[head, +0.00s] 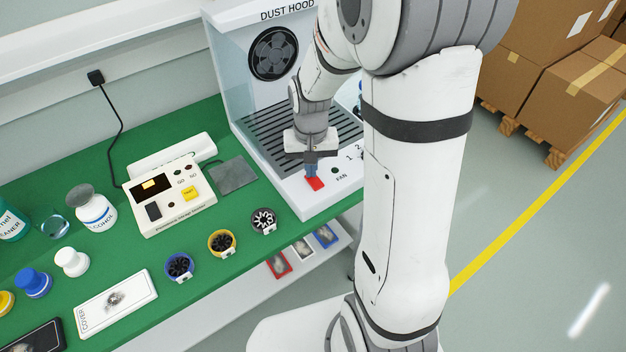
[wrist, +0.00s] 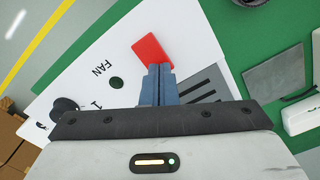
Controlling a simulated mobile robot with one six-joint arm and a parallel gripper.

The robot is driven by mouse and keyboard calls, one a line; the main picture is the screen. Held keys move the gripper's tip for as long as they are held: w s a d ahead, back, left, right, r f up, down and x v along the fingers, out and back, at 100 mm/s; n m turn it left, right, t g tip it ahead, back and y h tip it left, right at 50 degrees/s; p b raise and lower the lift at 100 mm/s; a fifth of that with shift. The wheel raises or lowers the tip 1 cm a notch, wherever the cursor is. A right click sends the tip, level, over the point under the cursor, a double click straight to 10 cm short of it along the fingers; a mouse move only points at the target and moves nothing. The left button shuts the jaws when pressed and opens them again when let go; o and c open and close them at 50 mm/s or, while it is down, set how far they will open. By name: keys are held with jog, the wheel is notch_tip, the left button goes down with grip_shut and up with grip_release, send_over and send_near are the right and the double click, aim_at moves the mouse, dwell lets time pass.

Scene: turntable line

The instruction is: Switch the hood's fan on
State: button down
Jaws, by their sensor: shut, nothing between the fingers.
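The dust hood (head: 290,30) stands at the right end of the green bench, with a black fan (head: 272,53) on its back wall and a slotted grille below. Its white front panel carries a red rocker switch (head: 314,184), a small dark round lamp (head: 334,170) by the word FAN, and a knob marked with numbers. In the wrist view the red switch (wrist: 152,50) lies just beyond my fingertips, and the lamp (wrist: 116,83) looks dark green. My gripper (head: 311,173) is shut and empty, its blue fingers at the switch. I cannot tell whether they touch it.
A beige tester box (head: 170,204) and a grey mat (head: 233,175) are left of the hood. Several small fans in coloured rings, bottles and a cover box (head: 115,304) lie farther left on the bench. Cartons (head: 575,95) stand on a pallet at right.

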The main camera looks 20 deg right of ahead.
jog(key=shift+f, duration=0.35)
jog(key=shift+r+p, duration=2.35)
jog(key=shift+r, duration=1.25)
jog(key=s+r+n+t, duration=0.2)
jog(key=s+r+t, duration=0.1)
jog(key=s+r, duration=0.9)
jog(key=shift+s+r, duration=0.4)
jog(key=shift+s, duration=0.8)
